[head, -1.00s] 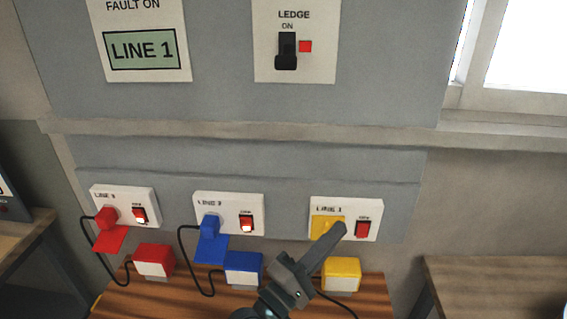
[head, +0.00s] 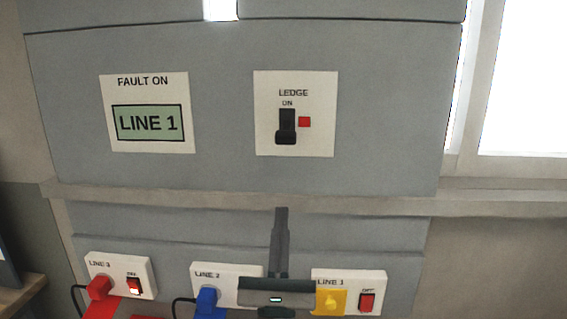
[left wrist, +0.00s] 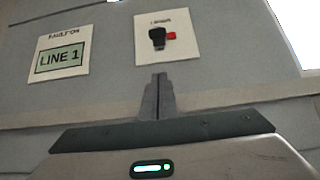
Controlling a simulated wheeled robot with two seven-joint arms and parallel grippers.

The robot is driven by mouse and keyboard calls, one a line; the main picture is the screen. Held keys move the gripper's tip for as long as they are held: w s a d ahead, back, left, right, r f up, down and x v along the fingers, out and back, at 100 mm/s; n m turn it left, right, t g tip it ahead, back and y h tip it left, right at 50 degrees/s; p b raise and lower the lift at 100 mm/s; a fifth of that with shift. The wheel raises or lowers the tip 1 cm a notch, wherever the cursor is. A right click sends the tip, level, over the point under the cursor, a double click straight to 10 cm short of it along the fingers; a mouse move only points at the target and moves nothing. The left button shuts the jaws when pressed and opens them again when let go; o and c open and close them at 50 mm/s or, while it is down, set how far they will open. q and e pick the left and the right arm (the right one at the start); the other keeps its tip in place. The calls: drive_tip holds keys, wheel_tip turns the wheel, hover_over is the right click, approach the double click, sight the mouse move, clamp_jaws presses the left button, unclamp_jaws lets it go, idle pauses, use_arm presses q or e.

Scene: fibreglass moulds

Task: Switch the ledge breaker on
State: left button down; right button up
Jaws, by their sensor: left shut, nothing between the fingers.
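The ledge breaker is a black lever (head: 286,127) on a white plate (head: 265,90) marked LEDGE, with ON printed above the lever. A red square (head: 304,122) sits right of the lever. The lever's wide black end is at the bottom, away from the ON mark. The breaker also shows in the left wrist view (left wrist: 158,38), above the fingertips. My left gripper (head: 281,212) is shut and empty, pointing up below the plate, apart from the lever. It also shows in the left wrist view (left wrist: 157,78). My right gripper is not in view.
A FAULT ON panel (head: 148,123) reading LINE 1 is left of the breaker. A ledge (head: 370,205) runs below both panels. Under it are the LINE 3 (head: 137,268), LINE 2 (head: 226,272) and LINE 1 (head: 372,280) sockets with red, blue and yellow plugs. A window is at right.

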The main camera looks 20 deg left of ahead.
sight(286, 132)
use_arm(q)
drive_tip(key=shift+r, duration=0.1)
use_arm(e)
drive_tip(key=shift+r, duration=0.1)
use_arm(q)
drive_tip(key=p+x, duration=0.6)
drive_tip(key=x, duration=0.4)
drive_tip(key=shift+r, duration=0.4)
drive_tip(key=shift+s+d+r+p, duration=0.15)
drive_tip(key=shift+s+r+p, duration=0.45)
drive_tip(key=shift+p, duration=0.35)
drive_tip(key=shift+s+d+r+p, duration=0.15)
drive_tip(key=shift+s+r+p, duration=0.25)
drive_tip(key=shift+r+p, duration=0.25)
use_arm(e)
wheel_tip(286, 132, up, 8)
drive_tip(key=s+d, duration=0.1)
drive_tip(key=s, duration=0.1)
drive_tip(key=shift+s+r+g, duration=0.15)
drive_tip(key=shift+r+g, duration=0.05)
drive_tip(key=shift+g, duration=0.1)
use_arm(q)
drive_tip(key=shift+w, duration=0.1)
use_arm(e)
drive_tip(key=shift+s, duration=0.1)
